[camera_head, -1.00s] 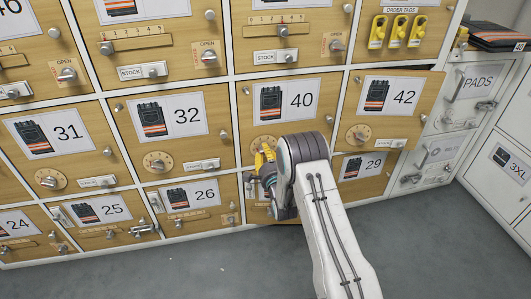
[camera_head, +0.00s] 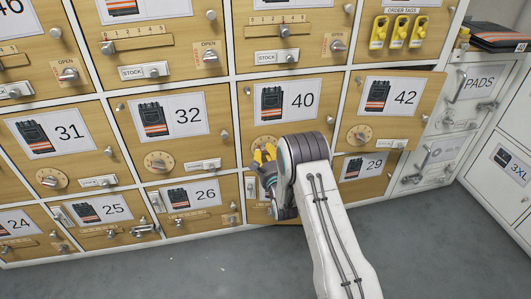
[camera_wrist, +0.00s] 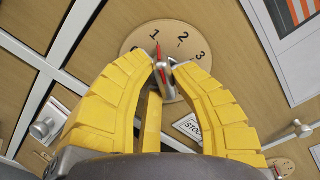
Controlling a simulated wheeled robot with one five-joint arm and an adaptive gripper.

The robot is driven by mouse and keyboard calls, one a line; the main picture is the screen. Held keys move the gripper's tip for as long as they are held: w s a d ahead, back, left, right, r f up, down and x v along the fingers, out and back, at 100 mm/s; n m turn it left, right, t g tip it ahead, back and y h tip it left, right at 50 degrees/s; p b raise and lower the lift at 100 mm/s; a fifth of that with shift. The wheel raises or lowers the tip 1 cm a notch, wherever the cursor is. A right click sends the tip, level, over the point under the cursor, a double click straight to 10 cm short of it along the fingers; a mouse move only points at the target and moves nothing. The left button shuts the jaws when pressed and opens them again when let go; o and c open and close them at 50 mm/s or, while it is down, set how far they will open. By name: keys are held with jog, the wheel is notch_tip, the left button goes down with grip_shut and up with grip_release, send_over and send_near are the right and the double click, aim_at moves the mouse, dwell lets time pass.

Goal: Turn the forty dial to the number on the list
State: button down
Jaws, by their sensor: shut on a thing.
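The forty dial is a round wooden plate (camera_head: 264,140) on the door marked 40 (camera_head: 302,99), partly hidden behind my gripper (camera_head: 265,154) in the head view. In the wrist view the dial plate (camera_wrist: 136,42) shows 1, 2 and 3; a further mark at the left is mostly covered by a finger. Its metal knob (camera_wrist: 166,78) has a red pointer, which points up close to the 1. My yellow gripper (camera_wrist: 166,68) is shut on the knob, one fingertip on each side. I see no readable list.
The neighbouring door marked 42 (camera_head: 404,97) stands slightly open at the right. Yellow order tags (camera_head: 397,30) hang above it. Locker doors 32 (camera_head: 187,117) and 26 (camera_head: 205,194) lie left and below. Grey floor in front is clear.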

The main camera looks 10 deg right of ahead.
jog(key=shift+d, duration=0.1)
dwell(0.3)
jog(key=c, duration=1)
grip_release()
jog(key=shift+c, duration=0.2)
jog(key=shift+s, duration=0.1)
jog(key=s, duration=1.1)
jog(key=shift+s, duration=0.4)
